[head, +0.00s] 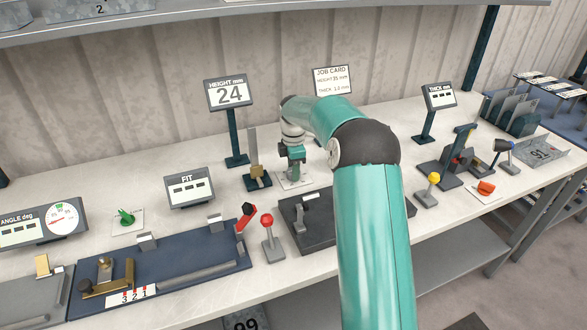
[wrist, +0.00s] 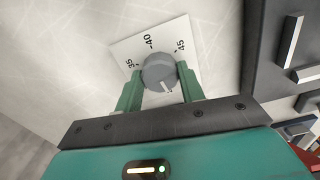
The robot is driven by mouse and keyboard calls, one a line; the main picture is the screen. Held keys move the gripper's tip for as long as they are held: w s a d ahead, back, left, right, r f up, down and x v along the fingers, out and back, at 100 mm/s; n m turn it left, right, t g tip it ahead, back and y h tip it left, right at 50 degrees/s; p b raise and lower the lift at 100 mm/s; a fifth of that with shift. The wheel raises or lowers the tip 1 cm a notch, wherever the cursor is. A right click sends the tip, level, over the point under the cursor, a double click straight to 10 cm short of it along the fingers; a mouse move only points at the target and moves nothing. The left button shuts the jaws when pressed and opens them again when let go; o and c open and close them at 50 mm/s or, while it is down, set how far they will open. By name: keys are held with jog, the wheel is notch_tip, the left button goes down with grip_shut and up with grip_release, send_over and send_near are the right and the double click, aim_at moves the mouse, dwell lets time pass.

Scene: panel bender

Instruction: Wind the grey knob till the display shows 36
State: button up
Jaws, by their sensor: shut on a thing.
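The grey knob (wrist: 159,72) sits on a white dial plate (wrist: 185,33) marked 35, 40 and 45 in the wrist view. My gripper (wrist: 160,82) is shut on the knob, one green finger on each side of it. In the head view my gripper (head: 293,172) points down at the white plate, and the knob is hidden there. The height display (head: 229,94) stands behind it on a post and reads 24.
A job card (head: 332,80) reads height 35 mm, thick 1.2 mm. A dark block fixture (head: 310,236) is close in front of my gripper. A red-topped lever (head: 268,232) and the FIT display (head: 188,187) stand to the left.

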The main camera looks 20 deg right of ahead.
jog(key=m, duration=0.6)
jog(key=shift+m, duration=0.3)
jog(key=m, duration=0.3)
jog(key=shift+m, duration=0.3)
jog(key=m, duration=0.3)
jog(key=shift+m, duration=0.3)
jog(key=m, duration=0.3)
jog(key=shift+m, duration=0.3)
jog(key=m, duration=0.3)
jog(key=shift+m, duration=0.4)
jog(key=m, duration=0.6)
jog(key=shift+m, duration=0.3)
jog(key=o, duration=1)
jog(key=shift+c, duration=0.2)
